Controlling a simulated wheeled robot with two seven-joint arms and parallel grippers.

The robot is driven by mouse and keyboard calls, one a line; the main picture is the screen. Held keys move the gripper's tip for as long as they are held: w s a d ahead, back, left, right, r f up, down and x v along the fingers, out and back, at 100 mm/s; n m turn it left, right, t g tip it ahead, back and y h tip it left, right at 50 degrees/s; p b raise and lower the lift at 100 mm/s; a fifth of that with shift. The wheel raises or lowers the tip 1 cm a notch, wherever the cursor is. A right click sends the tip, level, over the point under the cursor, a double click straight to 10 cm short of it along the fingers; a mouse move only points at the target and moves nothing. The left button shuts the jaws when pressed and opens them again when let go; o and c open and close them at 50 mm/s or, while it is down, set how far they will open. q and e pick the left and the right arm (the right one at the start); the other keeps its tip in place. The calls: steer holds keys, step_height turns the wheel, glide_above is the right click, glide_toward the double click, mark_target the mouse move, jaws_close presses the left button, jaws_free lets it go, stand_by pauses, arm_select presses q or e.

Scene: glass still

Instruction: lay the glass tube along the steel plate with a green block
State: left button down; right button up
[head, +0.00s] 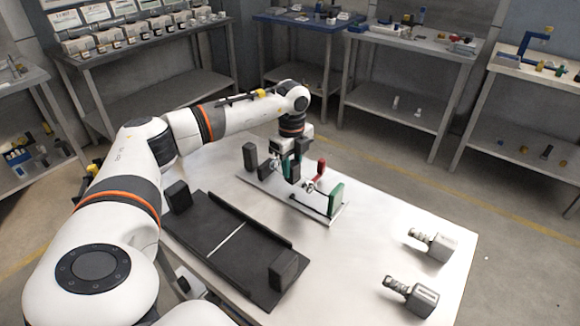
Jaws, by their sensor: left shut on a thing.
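The steel plate (262,185) lies on the light table, running from the middle toward the right. A green block (336,199) stands upright at its near right end, and a dark block (250,157) stands at its far left end. My left gripper (291,172) points down over the middle of the plate, shut on the glass tube. The tube hardly shows against the fingers and plate, so its tilt and whether it touches the plate cannot be told. Green and red parts show close by the fingers. My right gripper is not in view.
A black tray (215,248) with a white stripe lies left of the plate, with black blocks (177,196) at its ends. Two metal fittings (432,243) (412,295) lie at the right. The table between plate and fittings is clear.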

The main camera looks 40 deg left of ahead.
arm_select(q)
steer(key=shift+a+f+n, duration=0.15)
steer(key=shift+a+n, duration=0.15)
steer(key=shift+n, duration=0.2)
steer(key=shift+f+b, duration=0.35)
steer(key=shift+f, duration=0.7)
steer(key=shift+f, duration=0.4)
steer(key=c, duration=0.9)
jaws_free()
steer(key=shift+c, duration=0.2)
